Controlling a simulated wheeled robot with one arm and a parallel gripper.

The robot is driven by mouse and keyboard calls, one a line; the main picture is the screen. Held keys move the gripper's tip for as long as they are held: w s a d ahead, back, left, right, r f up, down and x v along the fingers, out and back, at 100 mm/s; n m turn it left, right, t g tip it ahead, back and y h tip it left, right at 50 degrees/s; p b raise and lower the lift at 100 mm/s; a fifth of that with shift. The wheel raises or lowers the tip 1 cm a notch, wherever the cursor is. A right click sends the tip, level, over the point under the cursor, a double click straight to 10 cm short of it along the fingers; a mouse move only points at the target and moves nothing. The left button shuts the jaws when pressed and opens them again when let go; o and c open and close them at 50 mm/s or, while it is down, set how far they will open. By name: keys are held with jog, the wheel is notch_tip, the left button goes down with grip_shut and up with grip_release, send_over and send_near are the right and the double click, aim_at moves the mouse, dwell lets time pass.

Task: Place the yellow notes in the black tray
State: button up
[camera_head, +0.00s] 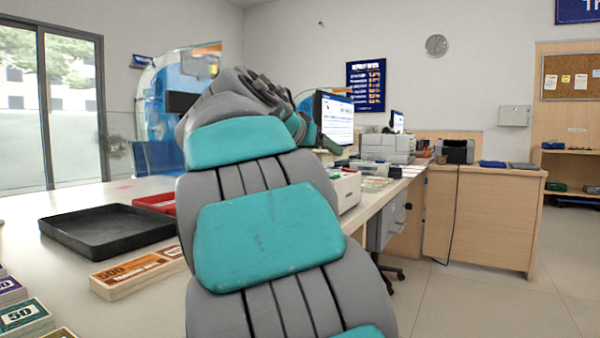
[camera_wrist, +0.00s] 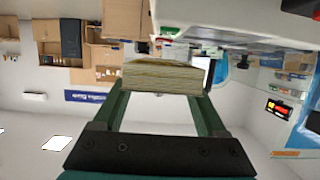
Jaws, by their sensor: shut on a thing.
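My gripper (camera_wrist: 163,92) is shut on a stack of pale yellowish notes (camera_wrist: 162,80), held between the two green fingers in the wrist view. The wrist view is upside down, and the stack's edge faces the camera. In the head view my own arm hides most of the gripper, and I cannot make out the held stack clearly there. The black tray (camera_head: 108,229) lies on the counter at the left in the head view. It looks empty. My gripper is beyond it and to its right, apart from it.
Orange 500 notes (camera_head: 133,272) lie just in front of the black tray. A green 50 stack (camera_head: 22,317) and a purple stack (camera_head: 10,290) sit at the lower left. A red tray (camera_head: 155,201) is behind the black one, partly hidden by my arm. A monitor (camera_head: 334,118) stands beyond.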

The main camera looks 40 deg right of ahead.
jog(key=w+d, duration=0.2)
jog(key=w, duration=0.2)
jog(key=w+d+f+p, duration=0.1)
jog(key=w+d, duration=0.1)
jog(key=w, duration=0.2)
jog(key=w+d, duration=0.2)
jog(key=w, duration=0.3)
jog(key=shift+d+f, duration=0.15)
jog(key=shift+d, duration=0.25)
jog(key=shift+w, duration=0.1)
jog(key=shift+w+d+p, duration=0.2)
jog(key=shift+w+p, duration=0.1)
jog(key=shift+w+d+f, duration=0.1)
jog(key=shift+w+f, duration=0.05)
jog(key=shift+f+b, duration=0.65)
jog(key=shift+f, duration=0.85)
jog(key=shift+f, duration=0.15)
jog(key=o, duration=1.5)
